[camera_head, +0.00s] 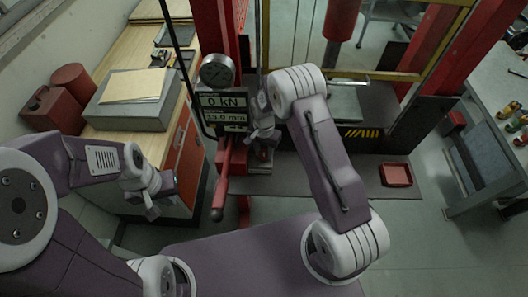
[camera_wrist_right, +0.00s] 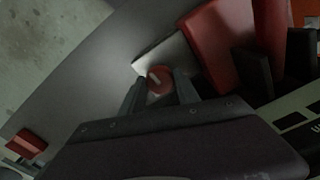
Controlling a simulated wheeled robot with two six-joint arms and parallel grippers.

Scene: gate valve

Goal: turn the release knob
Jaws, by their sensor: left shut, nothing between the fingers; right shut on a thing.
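The release knob (camera_wrist_right: 158,80) is a small red round knob with a pale bar on its face, seen in the right wrist view. My right gripper (camera_wrist_right: 158,92) has a finger on each side of the knob and is shut on it. In the head view the right gripper (camera_head: 263,139) is at the press's pump unit, below and right of the display (camera_head: 223,107), which reads 0 kN and 15.0 mm. The knob is mostly hidden there. My left gripper (camera_head: 151,211) is shut and empty, off to the left, apart from the press.
A red pump lever (camera_head: 223,182) points down, left of the right gripper. A gauge (camera_head: 217,71) sits above the display. A wooden bench (camera_head: 125,136) with a grey box (camera_head: 126,105) stands left. A red tray (camera_head: 396,175) lies right.

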